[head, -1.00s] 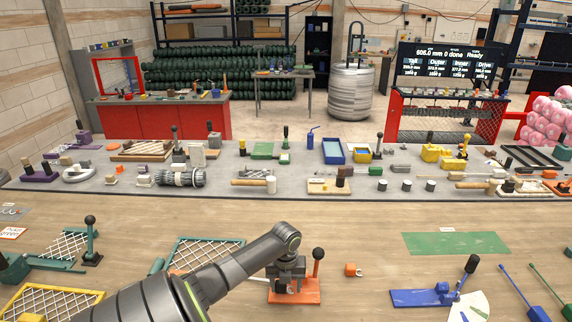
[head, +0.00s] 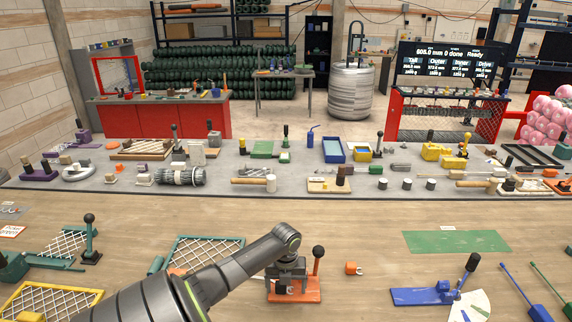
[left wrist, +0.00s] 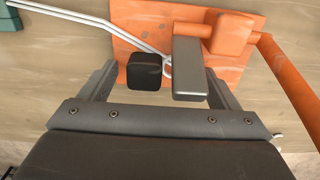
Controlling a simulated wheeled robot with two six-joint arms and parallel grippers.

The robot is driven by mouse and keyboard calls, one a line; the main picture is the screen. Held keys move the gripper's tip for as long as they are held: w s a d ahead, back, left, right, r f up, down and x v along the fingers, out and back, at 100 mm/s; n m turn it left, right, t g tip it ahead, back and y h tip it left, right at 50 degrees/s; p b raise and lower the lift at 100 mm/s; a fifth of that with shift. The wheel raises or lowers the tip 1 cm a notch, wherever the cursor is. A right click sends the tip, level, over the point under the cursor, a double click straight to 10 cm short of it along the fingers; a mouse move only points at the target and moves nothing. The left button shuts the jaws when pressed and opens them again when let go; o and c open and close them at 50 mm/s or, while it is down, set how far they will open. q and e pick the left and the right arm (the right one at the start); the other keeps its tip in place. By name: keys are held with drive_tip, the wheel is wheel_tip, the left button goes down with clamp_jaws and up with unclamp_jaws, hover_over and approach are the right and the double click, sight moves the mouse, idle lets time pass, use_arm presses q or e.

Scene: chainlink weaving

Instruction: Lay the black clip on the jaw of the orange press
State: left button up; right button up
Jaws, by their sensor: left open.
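The orange press (head: 310,292) stands on the near table, with a lever ending in a black ball. In the left wrist view its orange base (left wrist: 133,42) and grey jaw (left wrist: 188,70) show from above. The black clip (left wrist: 145,70), a small dark block, sits just left of the grey jaw; I cannot tell what bears it. My left gripper (head: 288,280) is over the press. In the left wrist view the left gripper (left wrist: 158,85) is open, its fingers apart on either side of the clip and jaw. My right gripper is not in view.
A small orange piece (head: 353,269) lies right of the press. A green frame with wire mesh (head: 236,242) lies behind my left arm. A blue press (head: 425,296) stands to the right. Pale bent wires (left wrist: 100,22) cross the press.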

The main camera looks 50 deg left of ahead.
use_arm(q)
drive_tip(key=shift+r, duration=0.1)
wheel_tip(320, 180, up, 17)
drive_tip(key=b, duration=0.3)
drive_tip(key=shift+s, duration=0.1)
idle(0.7)
